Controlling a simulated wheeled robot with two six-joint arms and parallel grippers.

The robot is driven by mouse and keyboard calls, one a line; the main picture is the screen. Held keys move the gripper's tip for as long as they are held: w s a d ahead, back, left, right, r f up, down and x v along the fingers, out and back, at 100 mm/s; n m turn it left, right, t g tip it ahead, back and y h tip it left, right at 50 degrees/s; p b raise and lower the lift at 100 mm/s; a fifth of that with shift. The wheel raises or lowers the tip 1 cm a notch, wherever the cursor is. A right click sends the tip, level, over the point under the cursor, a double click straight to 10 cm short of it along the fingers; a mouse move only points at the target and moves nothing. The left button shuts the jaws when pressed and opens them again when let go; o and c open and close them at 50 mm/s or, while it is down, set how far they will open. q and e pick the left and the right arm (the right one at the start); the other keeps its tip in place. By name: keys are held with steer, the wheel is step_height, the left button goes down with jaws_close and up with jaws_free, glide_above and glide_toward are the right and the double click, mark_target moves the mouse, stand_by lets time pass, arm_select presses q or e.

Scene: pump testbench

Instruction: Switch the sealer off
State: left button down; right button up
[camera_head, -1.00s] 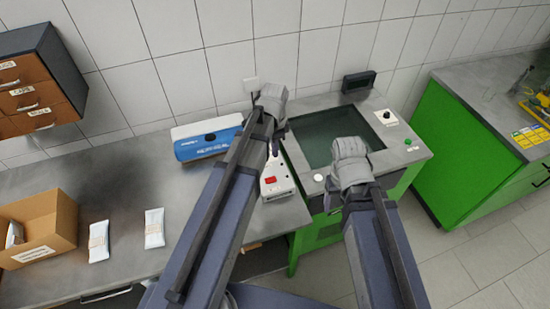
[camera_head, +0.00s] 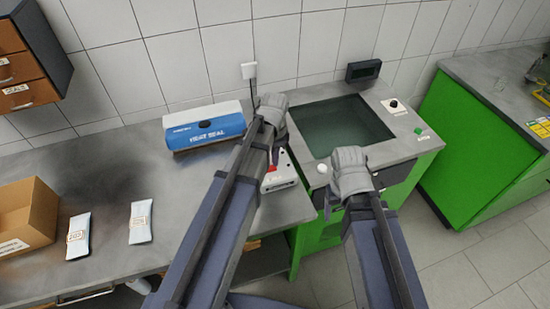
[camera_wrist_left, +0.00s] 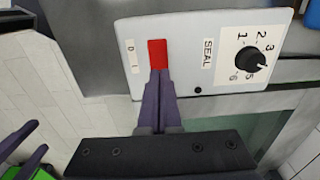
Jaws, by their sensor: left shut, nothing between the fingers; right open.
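The sealer is a blue and white bar unit (camera_head: 205,130) marked HEAT SEAL on the bench. Its white control panel (camera_head: 286,178) is partly hidden behind my left arm in the head view. In the left wrist view the panel (camera_wrist_left: 190,75) shows a red rocker switch (camera_wrist_left: 157,53), O and I marks beside it, a SEAL label and a black dial (camera_wrist_left: 250,60). My left gripper (camera_wrist_left: 160,75) is shut and empty, with its tips at the switch's lower end; I cannot tell whether they touch. My right gripper (camera_head: 327,206) is open beside the green cabinet.
A green cabinet with a dark recessed top (camera_head: 340,125) stands right of the bench, with a white button (camera_head: 322,168), black knob (camera_head: 393,103) and green button (camera_head: 419,131). Two pouches (camera_head: 140,222) and a cardboard box (camera_head: 28,212) lie at left.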

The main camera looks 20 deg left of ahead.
arm_select(q)
steer(key=shift+f+b, duration=0.3)
steer(key=shift+f, duration=0.35)
arm_select(e)
steer(key=shift+f, duration=0.7)
arm_select(q)
steer(key=shift+f, duration=0.2)
steer(key=shift+d, duration=0.1)
arm_select(e)
steer(key=shift+f, duration=0.15)
arm_select(q)
steer(key=shift+r, duration=0.1)
steer(key=shift+s+a+r, duration=0.25)
steer(key=shift+s+a, duration=0.15)
steer(key=shift+a, duration=0.25)
arm_select(e)
steer(key=shift+r, duration=0.3)
arm_select(q)
steer(key=shift+r, duration=0.1)
arm_select(e)
steer(key=shift+r, duration=0.15)
